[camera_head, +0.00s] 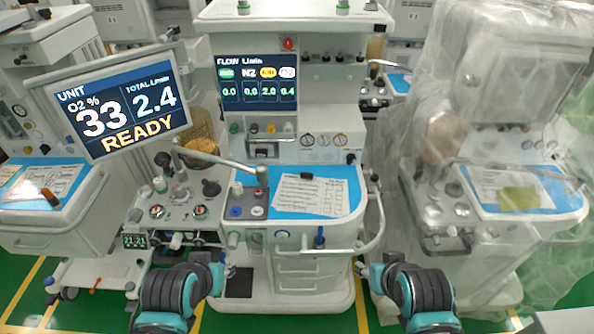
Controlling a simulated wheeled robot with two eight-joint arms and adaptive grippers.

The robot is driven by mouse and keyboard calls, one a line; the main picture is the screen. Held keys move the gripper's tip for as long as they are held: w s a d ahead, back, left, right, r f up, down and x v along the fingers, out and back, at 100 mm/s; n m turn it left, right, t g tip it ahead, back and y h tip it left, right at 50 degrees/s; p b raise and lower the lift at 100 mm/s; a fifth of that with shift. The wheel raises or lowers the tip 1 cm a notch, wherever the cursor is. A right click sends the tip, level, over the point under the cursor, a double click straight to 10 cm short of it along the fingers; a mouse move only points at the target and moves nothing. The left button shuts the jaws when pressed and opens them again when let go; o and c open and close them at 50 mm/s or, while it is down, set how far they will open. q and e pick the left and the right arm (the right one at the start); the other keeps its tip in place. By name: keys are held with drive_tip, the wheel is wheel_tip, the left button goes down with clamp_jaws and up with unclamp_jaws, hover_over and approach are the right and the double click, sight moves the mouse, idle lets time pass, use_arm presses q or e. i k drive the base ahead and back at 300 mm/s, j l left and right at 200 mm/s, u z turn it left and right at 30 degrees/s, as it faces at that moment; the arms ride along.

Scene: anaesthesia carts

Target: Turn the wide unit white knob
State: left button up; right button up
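The central cart (300,180) carries a flow display (257,83) and a tilted monitor reading READY. Below the flow display is a row of small knobs, including a green knob (233,128), a yellow knob (271,128) and a whitish knob (287,128). A grey panel at the work surface's left holds a blue knob (235,211) and a white knob (257,211). I cannot tell which white knob is meant. My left gripper (227,270) and my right gripper (361,268) are low before the cart, apart from the knobs. Their finger opening is too small to tell.
The monitor (117,104) overhangs the left side. A grey jointed arm (225,160) reaches over the grey panel. A blue work surface (340,180) holds a paper and a black item. A curved rail (375,225) edges the right. A plastic-draped cart (500,130) stands to the right.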

sight(288, 127)
drive_tip(key=i+l+u, duration=0.2)
drive_tip(key=i, duration=0.25)
drive_tip(key=i+l+u, duration=0.2)
drive_tip(key=i+l, duration=0.2)
